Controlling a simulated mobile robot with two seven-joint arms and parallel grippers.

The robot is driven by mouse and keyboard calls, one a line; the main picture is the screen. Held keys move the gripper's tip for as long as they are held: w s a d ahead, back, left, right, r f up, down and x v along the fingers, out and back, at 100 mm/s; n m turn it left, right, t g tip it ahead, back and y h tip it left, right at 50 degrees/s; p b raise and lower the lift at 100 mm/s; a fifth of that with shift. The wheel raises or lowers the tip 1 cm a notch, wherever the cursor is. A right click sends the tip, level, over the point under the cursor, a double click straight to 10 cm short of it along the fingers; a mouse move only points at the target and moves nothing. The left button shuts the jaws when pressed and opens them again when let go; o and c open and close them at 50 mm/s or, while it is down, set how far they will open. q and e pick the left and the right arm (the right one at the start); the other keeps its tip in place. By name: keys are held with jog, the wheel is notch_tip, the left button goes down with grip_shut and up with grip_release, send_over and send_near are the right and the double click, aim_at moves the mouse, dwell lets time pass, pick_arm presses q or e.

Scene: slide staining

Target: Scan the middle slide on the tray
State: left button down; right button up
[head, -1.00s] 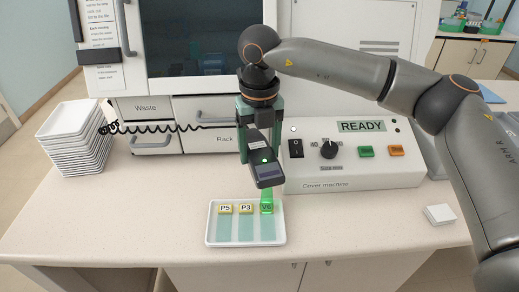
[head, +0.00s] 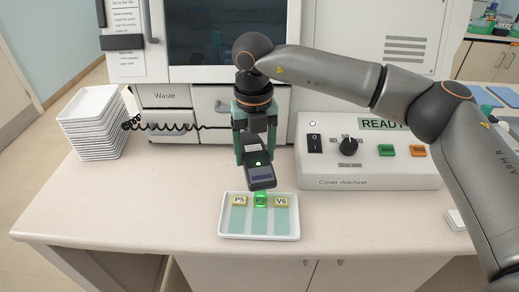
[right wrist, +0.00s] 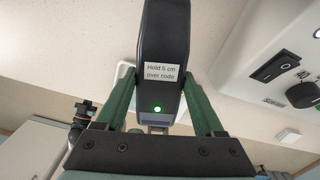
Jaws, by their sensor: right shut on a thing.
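A white tray (head: 228,233) on the bench holds three slides side by side. The left slide is labelled P5 (head: 239,200), the middle slide P3 (head: 260,200) and the right slide V6 (head: 281,201). My right gripper (head: 256,150) is shut on a dark handheld scanner (head: 261,177), which hangs just above the tray's back edge. A green glow from it falls on the middle slide's label. In the right wrist view the scanner (right wrist: 162,50) sits between the fingers, with a lit green light and a label reading "Hold 5 cm over code". My left gripper is not in view.
A cover machine (head: 370,165) with a READY display, knob and buttons stands right of the tray. A stack of white trays (head: 90,125) stands at the left. Waste and other drawers (head: 172,97) are behind. The bench left of the tray is clear.

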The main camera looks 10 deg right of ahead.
jog(key=shift+r+p, duration=0.95)
jog(key=shift+r, duration=0.6)
